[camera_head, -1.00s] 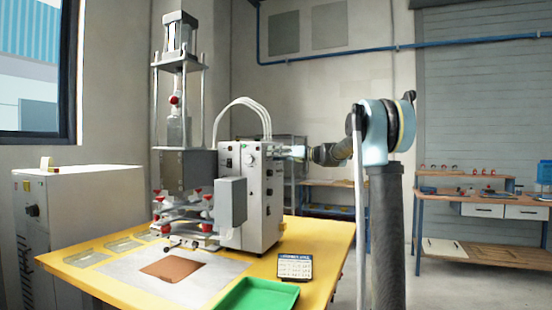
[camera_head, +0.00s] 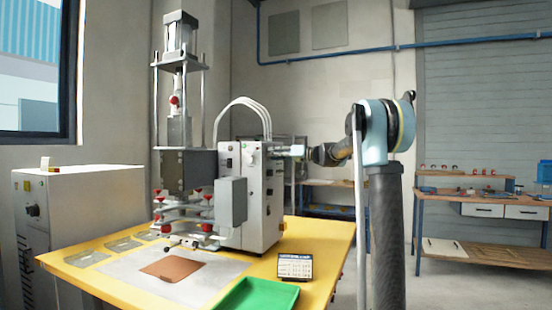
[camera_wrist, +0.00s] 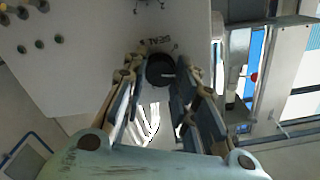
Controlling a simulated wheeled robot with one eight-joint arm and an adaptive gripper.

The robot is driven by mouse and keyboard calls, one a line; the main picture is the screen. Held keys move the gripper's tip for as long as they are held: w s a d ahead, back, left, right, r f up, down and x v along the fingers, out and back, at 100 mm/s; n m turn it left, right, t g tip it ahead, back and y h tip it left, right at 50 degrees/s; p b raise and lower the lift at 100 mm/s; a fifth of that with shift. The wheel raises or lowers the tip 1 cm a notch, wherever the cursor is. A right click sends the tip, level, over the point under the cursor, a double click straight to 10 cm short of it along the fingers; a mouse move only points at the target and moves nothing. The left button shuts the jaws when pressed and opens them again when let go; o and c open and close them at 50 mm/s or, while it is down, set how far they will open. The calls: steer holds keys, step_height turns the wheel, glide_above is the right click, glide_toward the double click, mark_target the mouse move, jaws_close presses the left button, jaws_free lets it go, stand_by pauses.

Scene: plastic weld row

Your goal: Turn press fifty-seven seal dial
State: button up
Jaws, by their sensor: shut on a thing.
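The grey press control box (camera_head: 265,215) stands on the yellow table, with dials and small controls on its front. My gripper (camera_head: 297,151) reaches its upper right part from the right. In the wrist view a round black dial (camera_wrist: 160,69) on a pale panel sits between the fingertips of my gripper (camera_wrist: 157,82), which is shut on it.
The press (camera_head: 180,165) with red knobs stands left of the box. A workbench (camera_head: 470,205) stands at the far right.

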steer(key=m, duration=2)
steer(key=shift+w+d+f+m, duration=0.1)
steer(key=shift+w+d+m, duration=0.1)
steer(key=shift+m, duration=0.1)
stand_by(0.4)
steer(key=o, duration=0.9)
steer(key=shift+o, duration=0.9)
steer(key=shift+f, duration=0.15)
steer(key=shift+a, duration=0.1)
